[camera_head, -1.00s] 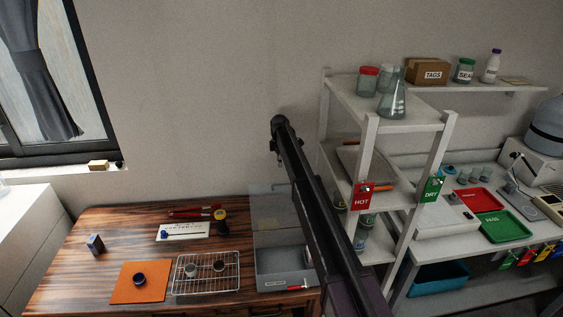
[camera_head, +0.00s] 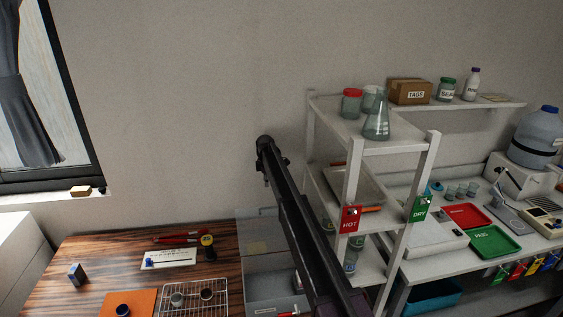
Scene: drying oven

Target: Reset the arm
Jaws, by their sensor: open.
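My dark arm (camera_head: 303,225) rises from the bottom of the head view to a joint (camera_head: 265,145) in front of the bare wall. It passes in front of the grey open box and close to the left side of the white shelf rack in the picture. My gripper cannot be made out in this view. Nothing held by the arm shows.
The white rack (camera_head: 432,150) bears glassware and a red HOT tag (camera_head: 350,218). The wooden bench (camera_head: 110,272) at lower left holds a wire rack (camera_head: 222,290), an orange mat (camera_head: 110,300) and a grey box (camera_head: 250,287). Open wall lies left of the arm.

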